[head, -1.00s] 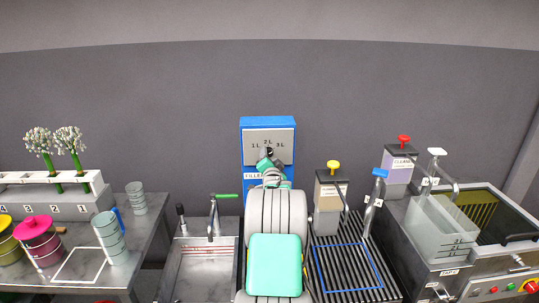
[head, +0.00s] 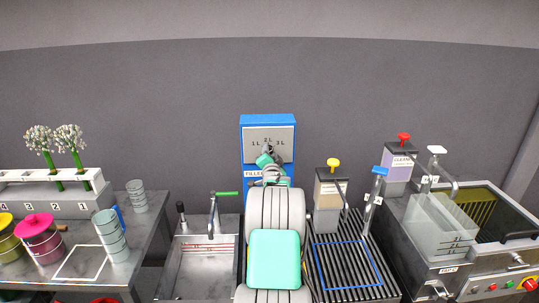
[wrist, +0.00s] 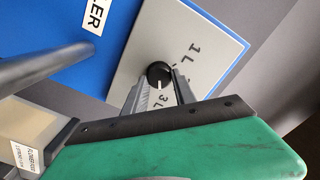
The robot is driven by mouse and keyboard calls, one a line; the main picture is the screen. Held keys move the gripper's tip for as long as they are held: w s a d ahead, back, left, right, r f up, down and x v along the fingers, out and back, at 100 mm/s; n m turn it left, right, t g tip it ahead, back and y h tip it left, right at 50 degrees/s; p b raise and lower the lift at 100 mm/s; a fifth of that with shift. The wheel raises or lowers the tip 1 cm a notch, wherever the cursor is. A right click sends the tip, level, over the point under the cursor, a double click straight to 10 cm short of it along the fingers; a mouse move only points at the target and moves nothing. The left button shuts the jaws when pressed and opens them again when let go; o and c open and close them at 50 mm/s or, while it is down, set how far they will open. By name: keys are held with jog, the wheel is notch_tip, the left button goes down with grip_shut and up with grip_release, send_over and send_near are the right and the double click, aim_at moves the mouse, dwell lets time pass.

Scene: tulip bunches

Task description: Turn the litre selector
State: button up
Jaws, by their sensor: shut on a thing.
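The litre selector is a round black knob (wrist: 159,75) on a light grey plate (wrist: 180,45), with 1L, 2L and 3L marked around it. In the head view the plate (head: 282,135) is on the front of a blue filler unit (head: 248,150); my gripper (head: 267,153) covers most of the knob.
A sink with a green-handled tap (head: 226,194) lies to the left. A yellow-topped dispenser (head: 328,190) and a ribbed drain area with a blue outline (head: 348,290) are on the right. In the wrist view a grey pipe (wrist: 40,70) runs close to my gripper.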

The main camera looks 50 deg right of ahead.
grip_shut()
jog(key=shift+f+b, duration=0.1)
jog(key=shift+b, duration=0.25)
jog(key=n+b, duration=1.1)
jog(key=b, duration=0.5)
jog(key=shift+w+a+n, duration=0.1)
jog(key=shift+w+n, duration=0.05)
jog(key=shift+n, duration=0.25)
jog(key=shift+r, duration=0.2)
jog(key=o, duration=1.1)
grip_release()
